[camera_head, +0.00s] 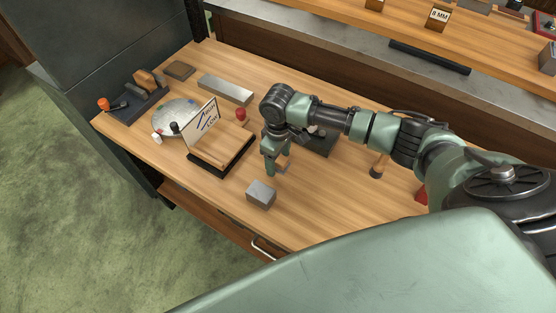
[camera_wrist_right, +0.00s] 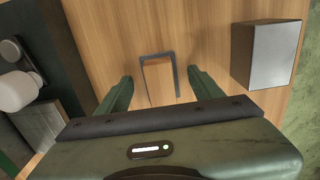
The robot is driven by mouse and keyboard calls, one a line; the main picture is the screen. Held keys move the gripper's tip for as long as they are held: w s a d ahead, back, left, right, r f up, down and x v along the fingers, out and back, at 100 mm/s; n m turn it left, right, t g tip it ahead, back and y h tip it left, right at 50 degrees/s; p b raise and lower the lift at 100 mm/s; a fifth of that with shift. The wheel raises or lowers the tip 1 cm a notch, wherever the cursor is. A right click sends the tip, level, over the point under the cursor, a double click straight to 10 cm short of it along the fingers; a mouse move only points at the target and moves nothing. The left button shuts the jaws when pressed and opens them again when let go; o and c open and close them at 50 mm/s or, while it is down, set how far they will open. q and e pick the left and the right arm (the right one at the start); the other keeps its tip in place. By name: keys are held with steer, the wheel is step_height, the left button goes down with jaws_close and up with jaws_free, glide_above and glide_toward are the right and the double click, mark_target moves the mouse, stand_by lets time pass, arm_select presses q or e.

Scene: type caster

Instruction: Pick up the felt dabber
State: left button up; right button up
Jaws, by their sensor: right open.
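A short tool with a wooden handle and a dark rounded end (camera_head: 377,169) looks like the felt dabber; it stands on the bench, partly behind my right forearm. I cannot be sure of its identity at this size. My right gripper (camera_head: 276,172) is over the middle of the bench, well to the left of this tool, pointing down. A thin grey three-sided frame (camera_wrist_right: 172,58) shows on the wood beyond the fingers. My left gripper is out of view.
A grey block (camera_head: 260,194) sits near the front edge, close to the gripper; it also shows in the wrist view (camera_wrist_right: 267,55). A sign stand (camera_head: 206,118), a round plate (camera_head: 176,108) and a metal bar (camera_head: 226,89) are left. A dark mould-like item (camera_head: 318,144) lies behind.

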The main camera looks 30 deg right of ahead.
jaws_close()
step_height(320, 180, up, 20)
steer(key=b, duration=0.1)
stand_by(0.6)
steer(key=shift+a+r, duration=0.1)
steer(key=c, duration=1)
jaws_free()
steer(key=shift+c, duration=1.4)
